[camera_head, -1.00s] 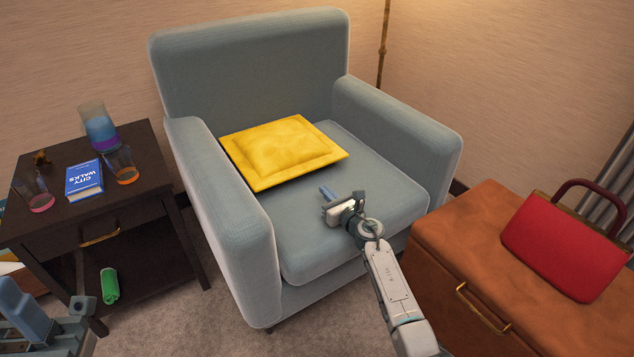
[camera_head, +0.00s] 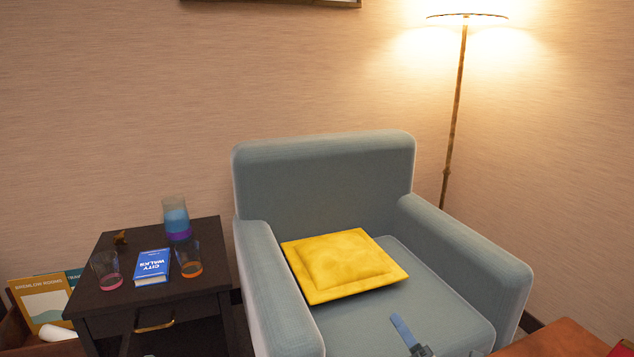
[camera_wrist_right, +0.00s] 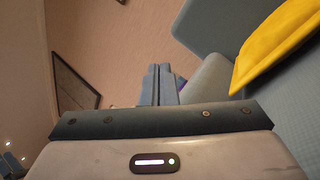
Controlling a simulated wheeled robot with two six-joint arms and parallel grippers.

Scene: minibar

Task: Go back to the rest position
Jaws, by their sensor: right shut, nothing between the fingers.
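My right gripper (camera_head: 404,331) shows at the bottom edge of the head view, in front of the armchair seat. Its blue fingers also show in the right wrist view (camera_wrist_right: 158,84), pressed together and empty. The rest of the right arm is below the picture. My left gripper is not in the head view now. The yellow cushion (camera_head: 344,265) lies on the seat of the grey-blue armchair (camera_head: 325,190), apart from my right gripper.
A dark side table (camera_head: 205,285) left of the armchair holds a blue book (camera_head: 152,266), glasses and a small figure. A box with booklets (camera_head: 45,300) stands at far left. A lit floor lamp (camera_head: 458,110) is behind the armchair. An orange-brown surface (camera_head: 560,340) is at bottom right.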

